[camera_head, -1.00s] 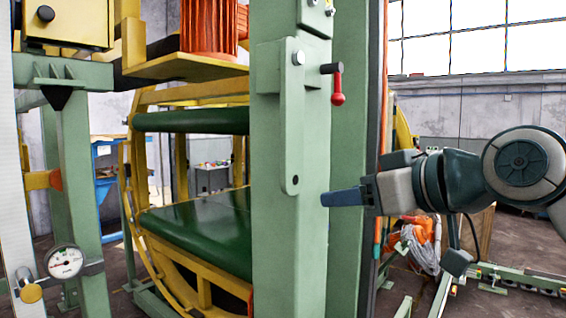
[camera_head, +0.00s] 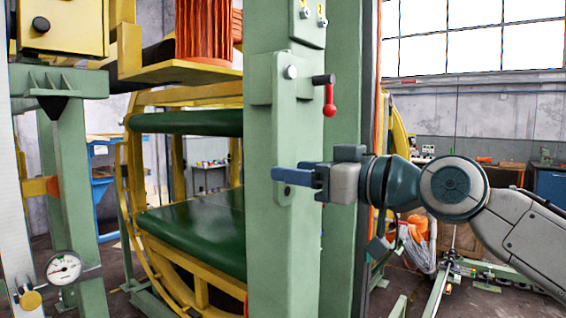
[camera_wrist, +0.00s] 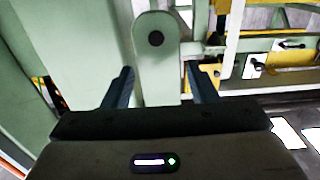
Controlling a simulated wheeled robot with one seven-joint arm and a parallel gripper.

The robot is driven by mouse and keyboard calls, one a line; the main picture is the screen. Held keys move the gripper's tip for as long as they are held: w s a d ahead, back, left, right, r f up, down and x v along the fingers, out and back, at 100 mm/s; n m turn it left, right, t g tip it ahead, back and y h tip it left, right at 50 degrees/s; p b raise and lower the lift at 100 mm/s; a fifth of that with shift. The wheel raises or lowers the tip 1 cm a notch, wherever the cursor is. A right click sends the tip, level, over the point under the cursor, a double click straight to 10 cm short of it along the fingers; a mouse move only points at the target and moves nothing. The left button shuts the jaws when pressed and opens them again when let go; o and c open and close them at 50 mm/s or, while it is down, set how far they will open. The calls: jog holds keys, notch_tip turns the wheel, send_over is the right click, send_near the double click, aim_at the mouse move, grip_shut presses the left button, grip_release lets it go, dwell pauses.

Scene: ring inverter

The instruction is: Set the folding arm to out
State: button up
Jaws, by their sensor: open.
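The folding arm (camera_head: 285,130) is a flat pale green bar on the front of a green post, hanging straight down from a round pivot pin near its top. Its rounded lower end with a dark hole also shows in the wrist view (camera_wrist: 155,60). My gripper (camera_head: 282,174) is open at the lower end of the arm, its blue fingers pointing left across it and hiding part of it. In the wrist view my gripper (camera_wrist: 160,82) has one finger on each side of the bar's end, with nothing clamped. Contact cannot be told.
A red-knobbed lever (camera_head: 329,98) sticks out to the right of the folding arm, above my gripper. The green post (camera_head: 270,260) stands close behind my fingers. A yellow ring frame with green padded rollers (camera_head: 190,122) is to the left.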

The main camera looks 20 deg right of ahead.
aim_at(285, 206)
jog(key=shift+x, duration=1.7)
